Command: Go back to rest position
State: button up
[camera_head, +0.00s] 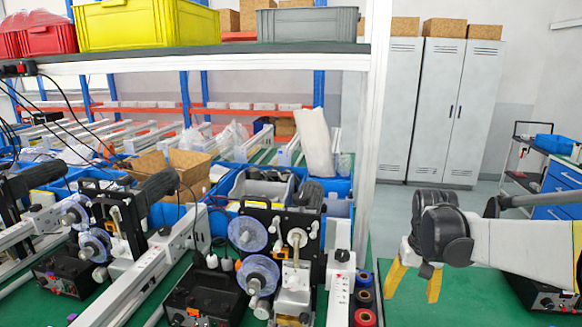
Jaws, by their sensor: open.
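My gripper (413,279) is at the right of the head view, at the end of my white arm with a black wrist joint. Its yellow fingers point downward and stand apart, open. Nothing shows between them. It hangs over a bare part of the green table (395,312), right of the white upright post. The height of the fingertips above the surface is hard to tell.
Black coder machines (278,250) with clear reels stand left of the post. Several tape rolls (364,297) sit beside them. A black control box (540,295) lies partly behind my arm. A shelf (200,60) with yellow and grey crates spans above. Grey lockers (440,110) stand behind.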

jog(key=s+a+r+t, duration=0.1)
jog(key=s+a+t, duration=0.1)
jog(key=s, duration=0.4)
jog(key=s+a+r+n+t, duration=0.1)
jog(key=s+a+r+t, duration=0.1)
jog(key=s+a, duration=0.2)
jog(key=s+a+r+t, duration=0.2)
jog(key=s+a, duration=0.1)
jog(key=s, duration=0.7)
jog(key=shift+n, duration=0.4)
